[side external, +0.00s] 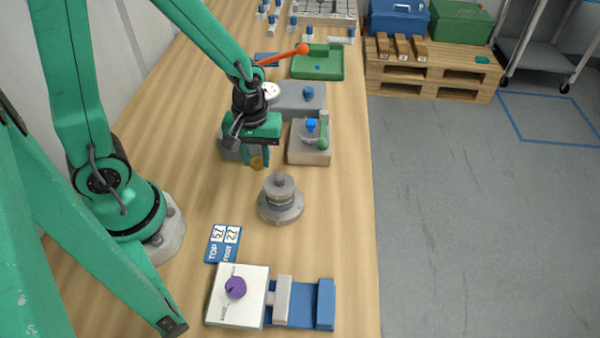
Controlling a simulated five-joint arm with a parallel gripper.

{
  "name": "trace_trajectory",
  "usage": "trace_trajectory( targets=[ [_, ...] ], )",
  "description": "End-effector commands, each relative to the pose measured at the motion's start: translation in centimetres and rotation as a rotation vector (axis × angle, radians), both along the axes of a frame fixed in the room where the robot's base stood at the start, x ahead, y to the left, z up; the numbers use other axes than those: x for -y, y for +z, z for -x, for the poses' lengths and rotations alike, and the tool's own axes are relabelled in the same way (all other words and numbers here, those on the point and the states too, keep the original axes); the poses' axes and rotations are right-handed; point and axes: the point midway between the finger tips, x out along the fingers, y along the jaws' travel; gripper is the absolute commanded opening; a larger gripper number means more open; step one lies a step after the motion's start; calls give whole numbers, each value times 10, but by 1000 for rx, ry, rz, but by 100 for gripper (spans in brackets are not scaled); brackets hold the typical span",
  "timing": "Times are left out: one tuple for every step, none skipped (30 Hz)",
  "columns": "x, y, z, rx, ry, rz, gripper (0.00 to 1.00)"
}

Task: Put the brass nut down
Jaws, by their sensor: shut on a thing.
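My gripper (257,163) points down over the wooden bench, left of and behind the grey round stepped vessel. It is shut on the brass nut (257,162), a small gold-brown piece between the fingertips. The nut looks a little above or close to the bench top; I cannot tell whether it touches. The grey stepped vessel (281,206) stands upright on the bench, in front of and to the right of my gripper, apart from it.
Bare bench (340,215) shows at right.

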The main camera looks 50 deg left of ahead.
Motion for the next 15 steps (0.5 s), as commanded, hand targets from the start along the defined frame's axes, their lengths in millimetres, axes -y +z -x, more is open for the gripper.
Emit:
trace_trajectory(
  targets=[
    [0,-4,1,-3,0,0,4],
    [0,-6,1,-5,0,-1,4],
    [0,-10,1,-5,0,-1,4],
    [0,-12,1,-4,0,0,4],
    [0,-15,1,-5,0,-1,4],
    [0,-19,1,-5,0,-1,4],
    [0,-22,1,-4,0,0,4],
    [0,-25,1,-5,0,-1,4],
    [0,-28,1,-4,0,0,4],
    [0,-30,1,-4,0,0,4],
    [0,-32,1,-4,0,0,4],
    [0,-34,1,-4,0,-1,4],
    [0,-36,1,-3,0,0,4],
    [0,-36,1,-2,0,-1,4],
    [0,-37,1,-1,0,0,4]
  ],
)
